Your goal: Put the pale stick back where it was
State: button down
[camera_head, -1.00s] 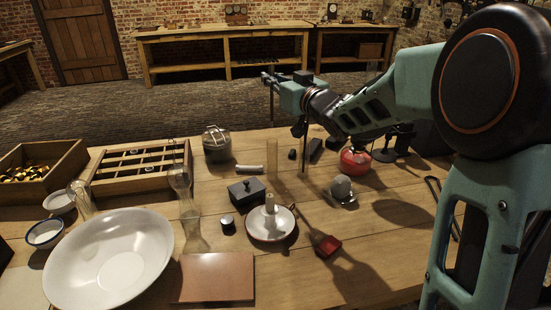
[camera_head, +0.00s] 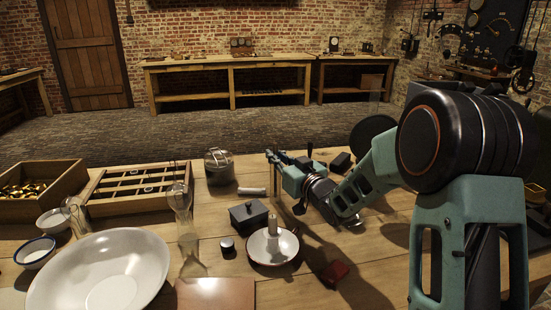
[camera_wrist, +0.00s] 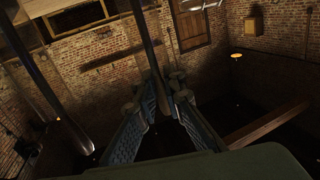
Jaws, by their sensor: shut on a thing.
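My gripper (camera_head: 271,157) is low over the middle of the table, pointing left, behind the white candle dish. Its fingers are together at the tips in the wrist view (camera_wrist: 163,85). A thin stick (camera_wrist: 145,40) runs from between the fingertips to the top edge there, looking dark in the dim light. I take it for the pale stick. In the head view a narrow upright shape shows below the fingertips, but I cannot tell the stick from the glass tube there. A short white cylinder (camera_head: 252,191) lies on the table to the left of the gripper.
A tall glass (camera_head: 180,200), a large white bowl (camera_head: 60,285) and a slotted wooden rack (camera_head: 97,190) are at left.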

jog(key=shift+r, duration=0.1)
jog(key=c, duration=2.5)
grip_release()
jog(key=shift+f, duration=0.2)
jog(key=o, duration=0.5)
jog(key=shift+r, duration=0.1)
jog(key=shift+r, duration=0.1)
jog(key=shift+s+d, duration=0.15)
jog(key=p+v, duration=0.1)
jog(key=v, duration=1)
jog(key=shift+s+d, duration=0.15)
jog(key=shift+s, duration=0.1)
